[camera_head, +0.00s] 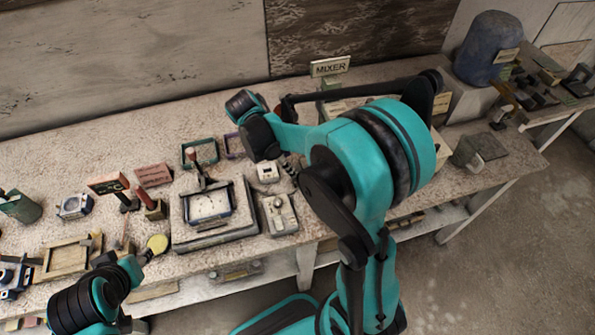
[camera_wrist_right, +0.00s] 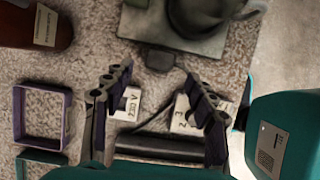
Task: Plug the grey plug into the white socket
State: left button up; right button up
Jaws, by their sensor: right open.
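My right gripper (camera_wrist_right: 157,84) is open, its two dark fingers spread above the tabletop; nothing shows gripped between them. A white labelled block (camera_wrist_right: 127,104) shows by the left finger in the right wrist view. Another pale labelled block (camera_wrist_right: 186,115) lies by the right finger, partly hidden by it. A dark cord-like line runs between the two. I cannot tell which is the socket, and I cannot pick out the grey plug for sure. In the head view a small white box (camera_head: 267,172) stands beside my right arm, whose gripper is mostly hidden.
A purple frame (camera_wrist_right: 42,116) lies left of the gripper. A grey machine (camera_wrist_right: 180,42) and a reddish-brown container (camera_wrist_right: 38,25) stand beyond it. The table front is cluttered.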

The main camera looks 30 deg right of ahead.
jog(key=b+x, duration=0.2)
jog(key=x, duration=0.4)
jog(key=shift+d+f+b, duration=0.3)
jog(key=shift+b, duration=0.1)
jog(key=shift+r, duration=0.1)
jog(key=shift+c, duration=0.6)
jog(key=c, duration=1.1)
